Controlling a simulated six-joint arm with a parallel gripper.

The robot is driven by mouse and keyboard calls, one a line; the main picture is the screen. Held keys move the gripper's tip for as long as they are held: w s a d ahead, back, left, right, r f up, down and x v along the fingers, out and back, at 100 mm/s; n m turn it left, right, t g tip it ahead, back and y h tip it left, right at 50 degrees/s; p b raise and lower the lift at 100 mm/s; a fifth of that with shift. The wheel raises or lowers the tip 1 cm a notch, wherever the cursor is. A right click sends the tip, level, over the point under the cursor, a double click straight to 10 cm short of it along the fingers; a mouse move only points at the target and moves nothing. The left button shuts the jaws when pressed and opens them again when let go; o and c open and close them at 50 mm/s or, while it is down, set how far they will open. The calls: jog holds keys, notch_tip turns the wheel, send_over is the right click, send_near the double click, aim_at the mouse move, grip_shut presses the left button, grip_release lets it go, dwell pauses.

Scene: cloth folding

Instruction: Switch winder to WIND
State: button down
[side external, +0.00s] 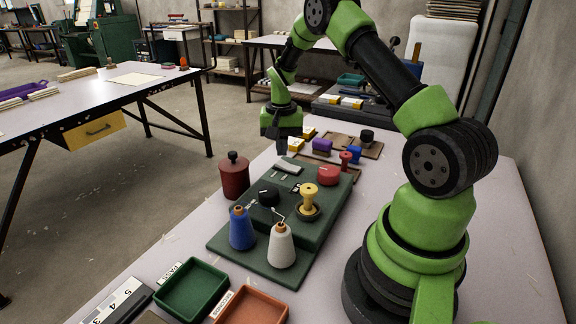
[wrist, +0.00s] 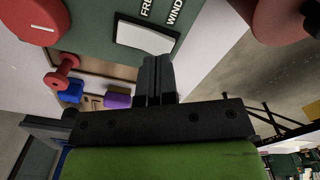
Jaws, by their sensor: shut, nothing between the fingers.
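The winder is a dark green unit (side external: 320,215) on a green board on the table. Its pale switch plate (side external: 288,167) is at the far end of its top. The plate also shows in the wrist view (wrist: 143,36), beside white lettering reading WIND (wrist: 174,12) and a partly cut-off word starting FRE (wrist: 147,7). Which way the switch is set I cannot tell. My gripper (side external: 282,148) points down just beyond the plate, apparently above the table. In the wrist view its fingers (wrist: 157,68) are together and empty, close to the plate's edge; contact is unclear.
On the winder are a black knob (side external: 268,196), a yellow spool (side external: 309,197) and a red button (side external: 328,175). Blue (side external: 242,228) and white (side external: 281,245) cones stand in front. A dark red lidded pot (side external: 234,176) is at left. Green (side external: 191,290) and orange (side external: 250,306) trays lie nearer.

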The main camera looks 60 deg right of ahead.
aim_at(282, 163)
jog(key=shift+f, duration=1.4)
dwell(0.8)
jog(key=shift+r, duration=3.55)
jog(key=shift+r, duration=0.1)
